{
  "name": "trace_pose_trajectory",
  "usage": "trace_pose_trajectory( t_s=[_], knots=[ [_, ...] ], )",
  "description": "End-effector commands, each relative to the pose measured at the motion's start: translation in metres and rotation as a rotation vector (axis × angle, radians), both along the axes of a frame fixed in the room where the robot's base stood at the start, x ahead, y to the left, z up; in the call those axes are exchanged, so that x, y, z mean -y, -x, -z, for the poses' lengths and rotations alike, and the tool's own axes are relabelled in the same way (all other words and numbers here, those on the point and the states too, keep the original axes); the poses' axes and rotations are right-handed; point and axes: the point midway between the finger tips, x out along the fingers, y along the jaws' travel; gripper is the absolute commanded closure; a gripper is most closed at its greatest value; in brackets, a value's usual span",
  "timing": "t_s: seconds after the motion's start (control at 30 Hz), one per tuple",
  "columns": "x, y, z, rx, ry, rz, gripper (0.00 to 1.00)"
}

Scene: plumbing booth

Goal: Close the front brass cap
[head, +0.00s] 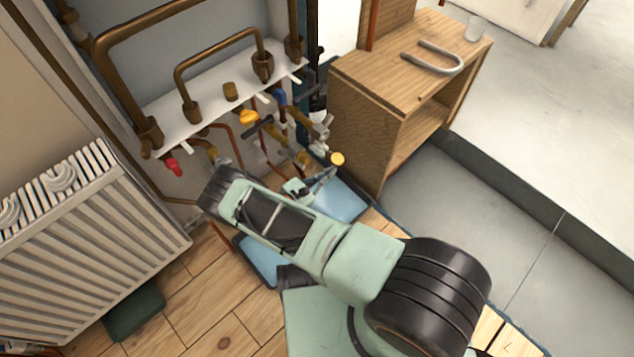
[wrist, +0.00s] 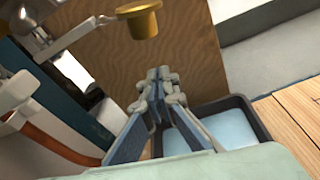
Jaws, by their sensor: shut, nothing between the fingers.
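A brass cap, round and cup-like with a wide rim, shows at the top of the wrist view (wrist: 140,20) and as a small gold disc in the head view (head: 337,159). My gripper (wrist: 158,75) is shut and empty. In the wrist view its tips lie below the cap, apart from it in the picture. In the head view my gripper (head: 326,176) is small, just below the cap; the depth gap is unclear.
Valves and pipes crowd the left, with a yellow handle (head: 249,117) and a red one (head: 173,167). A wooden cabinet (head: 365,130) stands behind and right. A dark tray with blue inside (wrist: 240,122) lies below my gripper. A radiator (head: 80,250) is at left.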

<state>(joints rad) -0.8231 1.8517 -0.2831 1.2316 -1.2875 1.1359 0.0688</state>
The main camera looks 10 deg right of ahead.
Motion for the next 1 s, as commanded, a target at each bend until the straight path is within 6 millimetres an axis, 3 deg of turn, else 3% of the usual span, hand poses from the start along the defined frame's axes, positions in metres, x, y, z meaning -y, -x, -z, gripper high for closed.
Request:
trace_pose_trajectory(
  t_s=[0.03,0.2,0.4,1.0],
  knots=[
    [0.007,-0.004,0.002,-0.001,-0.002,0.003,1.0],
    [0.003,0.002,-0.022,-0.001,-0.002,0.0,1.0],
    [0.003,0.006,-0.035,-0.001,-0.001,0.001,1.0],
    [0.005,0.007,-0.038,-0.002,0.0,0.001,1.0]
  ],
)
